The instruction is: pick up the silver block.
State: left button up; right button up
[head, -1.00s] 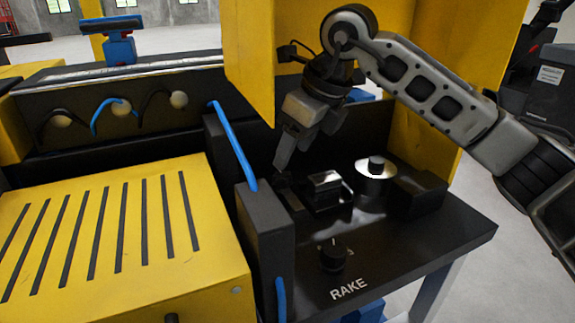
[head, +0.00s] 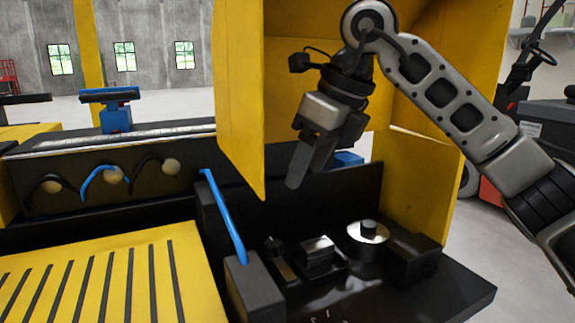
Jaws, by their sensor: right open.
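A small block with a shiny, silvery top (head: 318,248) sits in a dark holder on the black work surface; this looks like the silver block, though it is dark in shadow. My right gripper (head: 299,176) hangs above and to the left of it, pointing down, clear of the block. The gripper is open with nothing seen between its fingers, which overlap from this angle. My left gripper is not in view.
A silver disc with a black knob (head: 367,232) stands right of the block, beside a black box (head: 411,256). A yellow panel (head: 240,100) stands left of my right gripper. A blue cable (head: 224,215) runs to a black post (head: 254,290).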

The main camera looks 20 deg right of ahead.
aim_at(315, 253)
jog(key=k, duration=1)
